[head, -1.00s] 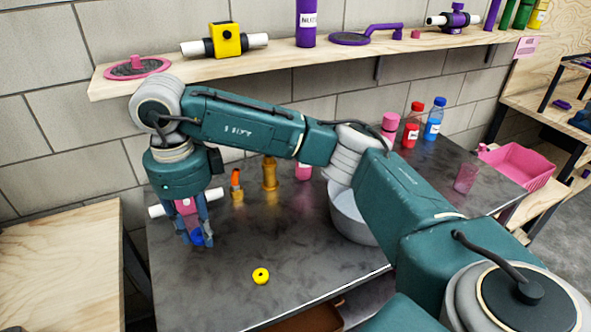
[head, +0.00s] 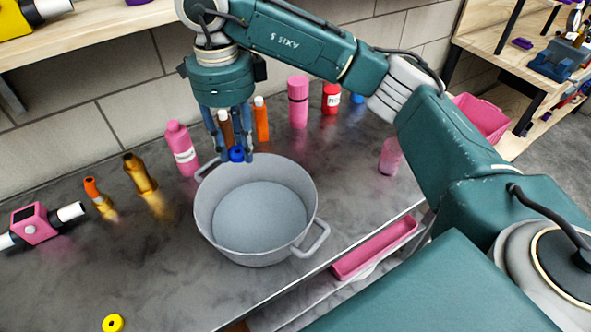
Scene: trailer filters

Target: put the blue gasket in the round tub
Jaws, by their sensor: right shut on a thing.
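The blue gasket (head: 237,154) is pinched between the fingertips of my right gripper (head: 236,152), which points down. It is above the far rim of the round tub as seen in the head view. The round tub (head: 205,216) is a grey pot with two side handles, standing on the dark table. Its inside is visible and looks empty. I cannot tell exactly how high the gasket is over the rim. My left gripper does not show.
A yellow ring (head: 113,323) lies at the front left of the dark table (head: 150,250). A pink bottle (head: 181,148) stands close behind the tub's left handle. Orange bottles and a pink cylinder (head: 298,102) stand behind the tub. A pink cup (head: 390,156) is to the right.

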